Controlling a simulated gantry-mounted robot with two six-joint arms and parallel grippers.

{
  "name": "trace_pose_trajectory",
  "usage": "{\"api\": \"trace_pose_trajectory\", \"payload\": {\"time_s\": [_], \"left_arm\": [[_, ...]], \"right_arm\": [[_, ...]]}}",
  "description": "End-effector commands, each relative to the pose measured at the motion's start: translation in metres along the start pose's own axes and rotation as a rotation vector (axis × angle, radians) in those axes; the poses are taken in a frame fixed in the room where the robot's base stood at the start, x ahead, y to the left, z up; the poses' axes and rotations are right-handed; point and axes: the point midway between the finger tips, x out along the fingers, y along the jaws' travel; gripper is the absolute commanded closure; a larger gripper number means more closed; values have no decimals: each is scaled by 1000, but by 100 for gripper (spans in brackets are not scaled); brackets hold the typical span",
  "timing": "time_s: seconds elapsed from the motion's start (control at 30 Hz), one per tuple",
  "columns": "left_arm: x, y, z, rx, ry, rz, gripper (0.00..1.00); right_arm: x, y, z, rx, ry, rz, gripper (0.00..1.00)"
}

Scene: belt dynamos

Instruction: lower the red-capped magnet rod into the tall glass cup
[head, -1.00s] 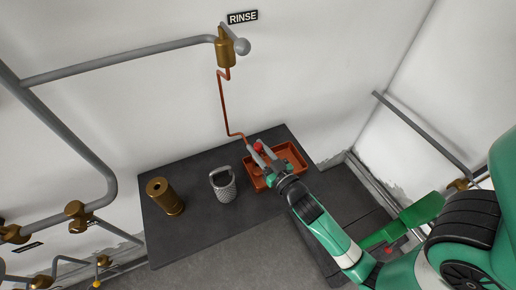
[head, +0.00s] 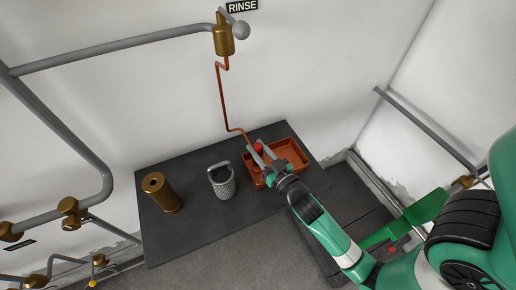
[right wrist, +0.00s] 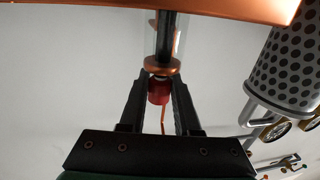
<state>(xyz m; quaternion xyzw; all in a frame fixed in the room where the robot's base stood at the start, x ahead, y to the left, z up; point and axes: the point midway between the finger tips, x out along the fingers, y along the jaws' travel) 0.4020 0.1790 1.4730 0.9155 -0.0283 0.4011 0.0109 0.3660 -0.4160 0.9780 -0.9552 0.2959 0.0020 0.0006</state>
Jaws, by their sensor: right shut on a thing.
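My right gripper (head: 255,150) is shut on the magnet rod by its red cap (head: 258,147), over the left part of the orange tray. In the right wrist view the red cap (right wrist: 158,93) sits between the two fingers. A copper-coloured collar (right wrist: 161,67) and a dark rod (right wrist: 164,38) extend away from it toward the tray. A clear, glass-like wall (right wrist: 180,36) shows alongside the dark rod. It may be the tall glass cup, but I cannot tell whether the rod is inside it or in front of it. My left gripper is out of view.
The orange tray (head: 303,164) stands on the dark table (head: 205,227). A grey perforated basket with a handle (head: 222,184) and a brass cylinder (head: 162,194) stand to its left. A copper pipe (head: 222,98) runs down the wall behind. The table's front is clear.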

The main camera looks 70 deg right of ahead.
Motion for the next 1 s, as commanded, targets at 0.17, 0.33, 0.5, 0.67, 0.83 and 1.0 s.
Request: {"api": "trace_pose_trajectory", "payload": {"time_s": [0.17,0.33,0.5,0.67,0.83,1.0], "left_arm": [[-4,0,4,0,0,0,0],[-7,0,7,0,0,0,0],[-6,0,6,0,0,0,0],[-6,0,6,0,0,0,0],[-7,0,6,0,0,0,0],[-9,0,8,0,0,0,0]], "right_arm": [[0,0,6,0,1,0,100],[0,0,10,0,1,0,100],[0,0,8,0,1,0,44],[0,0,9,0,1,0,34],[0,0,9,0,-1,0,34],[-16,0,11,-1,-2,-1,34]]}}
